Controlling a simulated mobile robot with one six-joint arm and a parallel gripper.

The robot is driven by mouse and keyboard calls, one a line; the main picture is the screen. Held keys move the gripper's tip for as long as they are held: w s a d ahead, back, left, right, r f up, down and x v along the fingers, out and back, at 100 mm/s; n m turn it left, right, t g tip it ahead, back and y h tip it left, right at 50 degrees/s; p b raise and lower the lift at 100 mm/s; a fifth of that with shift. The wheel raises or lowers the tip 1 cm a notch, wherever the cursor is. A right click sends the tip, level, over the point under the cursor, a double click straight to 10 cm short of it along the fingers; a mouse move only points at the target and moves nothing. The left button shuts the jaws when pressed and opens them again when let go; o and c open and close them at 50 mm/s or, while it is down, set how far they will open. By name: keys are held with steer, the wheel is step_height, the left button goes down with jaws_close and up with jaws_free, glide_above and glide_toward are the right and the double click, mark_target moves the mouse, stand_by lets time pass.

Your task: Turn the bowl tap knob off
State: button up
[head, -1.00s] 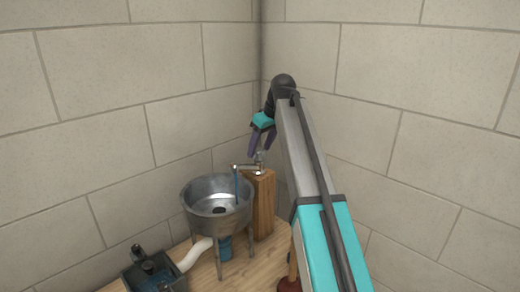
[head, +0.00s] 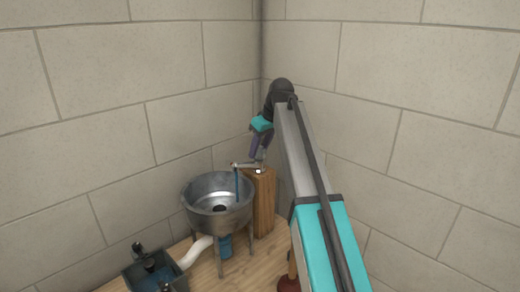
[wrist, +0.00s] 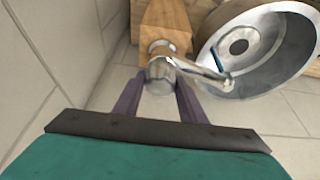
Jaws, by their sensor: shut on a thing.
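The tap (head: 246,166) stands on a wooden post (head: 264,205), its spout reaching left over the metal bowl (head: 190,200). A blue stream of water (head: 237,184) runs from the spout into the bowl. My gripper (head: 258,157) reaches down to the tap from above. In the wrist view, the purple fingers of my gripper (wrist: 158,88) are shut on the round metal tap knob (wrist: 160,70), one on each side. The spout (wrist: 200,70) points right over the bowl (wrist: 207,46). In the head view the knob is mostly hidden by the fingers.
A dark box (head: 140,276) holding blue water stands at the lower left, with a white pipe (head: 196,253) beside it. Block walls (head: 200,60) meet in the corner close behind the tap.

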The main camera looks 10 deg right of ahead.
steer(key=shift+m, duration=0.5)
steer(key=m+h+p, duration=0.1)
steer(key=m, duration=0.1)
steer(key=m+t+h, duration=0.1)
steer(key=m, duration=0.1)
steer(key=shift+r+m+p, duration=0.15)
steer(key=shift+m+p, duration=0.2)
steer(key=shift+m, duration=0.05)
steer(key=m+h+p, duration=0.1)
steer(key=m+h, duration=0.1)
steer(key=m, duration=0.3)
steer(key=shift+w, duration=0.1)
steer(key=shift+m, duration=0.4)
steer(key=o, duration=1.1)
steer(key=shift+c, duration=0.2)
steer(key=shift+a, duration=0.1)
steer(key=b+v, duration=0.3)
steer(key=v, duration=1)
steer(key=shift+r, duration=0.4)
steer(key=shift+a+f+g, duration=0.1)
steer(key=shift+g, duration=0.2)
